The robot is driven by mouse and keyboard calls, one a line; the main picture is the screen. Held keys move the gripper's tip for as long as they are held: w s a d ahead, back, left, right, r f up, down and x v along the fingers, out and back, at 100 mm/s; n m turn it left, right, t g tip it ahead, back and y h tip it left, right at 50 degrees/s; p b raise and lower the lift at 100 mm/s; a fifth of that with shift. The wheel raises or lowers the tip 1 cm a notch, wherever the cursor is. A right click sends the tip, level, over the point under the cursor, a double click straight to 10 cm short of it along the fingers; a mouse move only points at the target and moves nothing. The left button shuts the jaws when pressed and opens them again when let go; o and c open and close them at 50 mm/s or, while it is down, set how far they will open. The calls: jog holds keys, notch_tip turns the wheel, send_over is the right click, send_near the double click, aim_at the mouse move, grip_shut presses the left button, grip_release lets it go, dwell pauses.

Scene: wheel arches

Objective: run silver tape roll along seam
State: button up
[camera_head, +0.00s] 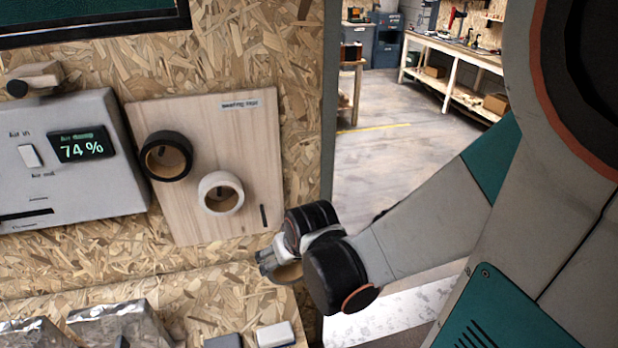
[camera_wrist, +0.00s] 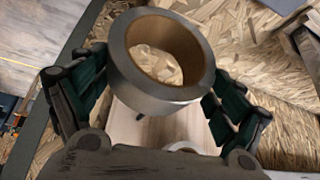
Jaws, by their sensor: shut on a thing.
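The silver tape roll (camera_wrist: 150,92) fills the upper middle of the wrist view, its brown core facing the camera. My gripper (camera_wrist: 160,95) is shut on it, with a green-padded finger at each side. In the head view my gripper (camera_head: 272,262) is just below and right of the pale wooden board (camera_head: 250,135), and a brown part of the roll (camera_head: 288,272) shows under it. A horizontal line (camera_head: 120,276) crosses the chipboard below the board; I cannot tell whether it is the seam.
A black tape roll (camera_head: 165,157) and a white tape roll (camera_head: 221,193) hang on the board. A grey box with a display reading 74 % (camera_head: 60,190) is at left. Foil-like packages (camera_head: 115,322) and a small pale block (camera_head: 275,334) lie below. Open floor (camera_head: 380,150) is at right.

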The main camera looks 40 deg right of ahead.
jog(key=shift+s, duration=0.25)
jog(key=s+a+p, duration=0.2)
jog(key=s+a, duration=0.2)
jog(key=s, duration=0.5)
dwell(0.4)
jog(key=shift+f, duration=0.1)
